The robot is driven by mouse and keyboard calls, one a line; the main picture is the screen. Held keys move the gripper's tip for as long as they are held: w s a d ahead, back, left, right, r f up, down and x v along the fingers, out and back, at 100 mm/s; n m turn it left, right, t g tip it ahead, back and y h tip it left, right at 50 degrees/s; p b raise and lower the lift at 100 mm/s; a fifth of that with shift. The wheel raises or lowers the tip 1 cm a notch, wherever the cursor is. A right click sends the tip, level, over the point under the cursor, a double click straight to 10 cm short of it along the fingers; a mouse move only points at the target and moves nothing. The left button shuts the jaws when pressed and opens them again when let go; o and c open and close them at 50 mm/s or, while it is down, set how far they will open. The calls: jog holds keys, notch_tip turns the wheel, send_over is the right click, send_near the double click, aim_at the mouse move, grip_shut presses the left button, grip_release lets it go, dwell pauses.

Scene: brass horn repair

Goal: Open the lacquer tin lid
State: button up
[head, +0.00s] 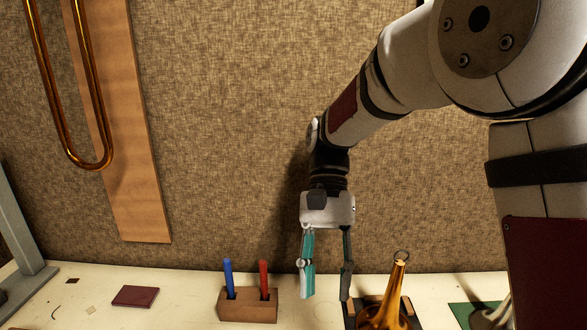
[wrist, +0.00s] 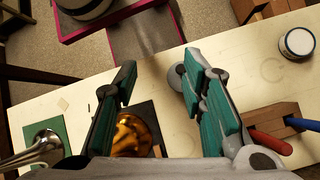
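A small round tin with a white top and dark side (wrist: 298,42) stands near the upper right of the wrist view. It looks like the lacquer tin, with its top on, but I cannot read a label. I do not see it in the head view. My gripper (head: 326,296) points down over the bench, open and empty. The tin is well to the right of the fingers and not touched.
A wooden block (head: 248,306) holds a blue and a red handle. A brass bell-shaped part (head: 388,306) stands to its right. A green mat (wrist: 45,135) carries silver pieces. A dark red pad (head: 135,296) lies left. A grey round piece (wrist: 176,77) is partly behind a finger.

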jog(key=s+d+r+n+t, duration=0.2)
jog(key=s+d+r+t, duration=0.1)
jog(key=s+d+t, duration=0.35)
jog(key=s+d+r+n+t, duration=0.2)
jog(key=s+d+t, duration=0.4)
jog(key=d, duration=0.1)
jog(key=w+a+f+m+g+p, duration=0.1)
jog(key=w+a+f+m+g, duration=0.15)
jog(key=w+a+m, duration=0.4)
jog(key=w+a+f+m+g+p, duration=0.1)
jog(key=w+a+f+m+g, duration=0.2)
jog(key=a, duration=0.7)
jog(key=shift+n+t+h, duration=0.25)
jog(key=shift+t+h, duration=0.05)
jog(key=f, duration=0.9)
jog(key=s+f, duration=0.1)
jog(key=f, duration=0.4)
jog(key=shift+d, duration=0.25)
grip_shut()
